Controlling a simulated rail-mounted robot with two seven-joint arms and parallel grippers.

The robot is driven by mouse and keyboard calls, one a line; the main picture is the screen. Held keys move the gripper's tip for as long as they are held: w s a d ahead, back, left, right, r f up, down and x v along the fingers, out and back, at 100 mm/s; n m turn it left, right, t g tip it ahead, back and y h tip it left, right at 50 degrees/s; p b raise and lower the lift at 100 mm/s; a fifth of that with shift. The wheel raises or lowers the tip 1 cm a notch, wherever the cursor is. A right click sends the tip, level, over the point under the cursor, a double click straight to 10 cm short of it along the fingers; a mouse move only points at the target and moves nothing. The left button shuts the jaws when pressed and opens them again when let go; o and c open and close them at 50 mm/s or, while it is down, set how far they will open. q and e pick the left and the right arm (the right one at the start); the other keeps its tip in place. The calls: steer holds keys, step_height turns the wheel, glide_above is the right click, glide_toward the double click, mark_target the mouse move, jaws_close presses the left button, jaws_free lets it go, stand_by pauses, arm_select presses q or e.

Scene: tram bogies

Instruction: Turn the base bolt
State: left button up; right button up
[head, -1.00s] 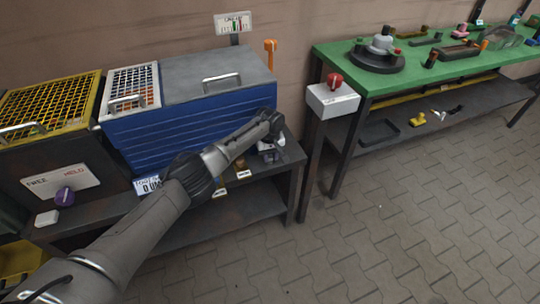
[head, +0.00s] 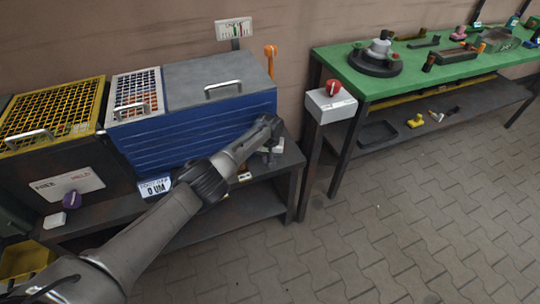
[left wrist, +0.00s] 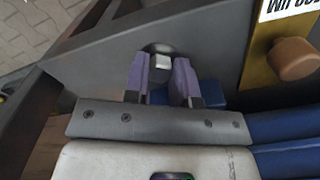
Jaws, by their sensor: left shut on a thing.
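The base bolt (left wrist: 161,62) shows in the left wrist view as a pale square head on a dark round seat in a grey plate. My left gripper (left wrist: 160,72) has its two purple-padded fingers on either side of the bolt head, closed on it. In the head view my left gripper (head: 272,148) is at the right end of the bench below the blue box, mostly hidden by my wrist. The bolt cannot be made out there. My right gripper is in neither view.
The blue box (head: 190,130) with a grey lid stands close behind my left arm on the dark bench (head: 287,182). A post with a grey box and red knob (head: 333,88) stands to the right, before the green table (head: 425,68). The paved floor in front is clear.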

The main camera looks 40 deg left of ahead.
arm_select(q)
steer(key=m, duration=0.6)
steer(key=shift+m, duration=0.3)
steer(key=m, duration=0.6)
steer(key=shift+a+r, duration=0.1)
stand_by(0.4)
steer(key=o, duration=0.9)
steer(key=shift+r+p, duration=4)
steer(key=shift+r, duration=2.85)
